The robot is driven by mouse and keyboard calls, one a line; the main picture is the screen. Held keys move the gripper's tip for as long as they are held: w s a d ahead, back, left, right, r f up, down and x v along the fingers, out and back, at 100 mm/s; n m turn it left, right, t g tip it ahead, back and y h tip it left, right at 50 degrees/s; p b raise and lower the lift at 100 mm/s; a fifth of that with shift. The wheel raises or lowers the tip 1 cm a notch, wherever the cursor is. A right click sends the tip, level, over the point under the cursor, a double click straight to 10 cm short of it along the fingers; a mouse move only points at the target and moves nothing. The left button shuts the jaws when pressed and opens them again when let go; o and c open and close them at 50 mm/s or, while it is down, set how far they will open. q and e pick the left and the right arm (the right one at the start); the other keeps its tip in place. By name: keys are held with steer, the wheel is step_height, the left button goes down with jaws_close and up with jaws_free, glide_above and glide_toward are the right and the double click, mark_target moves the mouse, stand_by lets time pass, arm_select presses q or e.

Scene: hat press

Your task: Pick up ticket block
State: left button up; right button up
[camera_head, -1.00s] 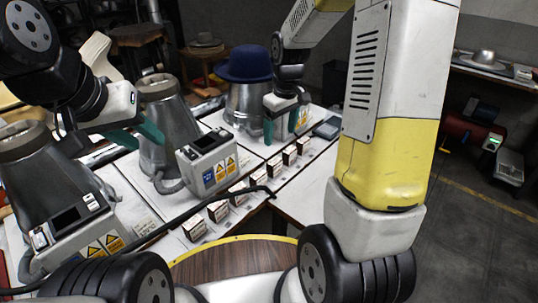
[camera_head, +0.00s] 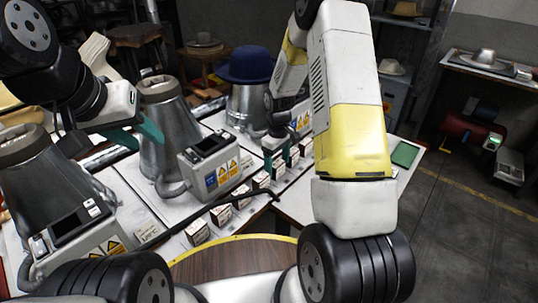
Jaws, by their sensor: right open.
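Several small white-and-dark ticket blocks stand in a row along the white table (camera_head: 290,203). A near one (camera_head: 196,233) is at the front, then others (camera_head: 221,214) (camera_head: 241,198) (camera_head: 261,181) lead back toward the right. My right gripper (camera_head: 275,155) is open, pointing down with teal fingers at the blocks farther back in the row. A block (camera_head: 277,168) shows by its fingertips; I cannot tell whether they touch it. My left gripper (camera_head: 136,140) is open and empty, between the two nearer metal presses.
Metal presses (camera_head: 164,120) (camera_head: 42,180) with control boxes (camera_head: 208,165) stand left of the row. A blue hat (camera_head: 246,64) sits on the far press. A green pad (camera_head: 405,154) lies at the table's right.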

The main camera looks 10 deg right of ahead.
steer(key=shift+f, duration=0.1)
steer(key=shift+c, duration=0.5)
steer(key=c, duration=1.4)
steer(key=shift+o, duration=0.2)
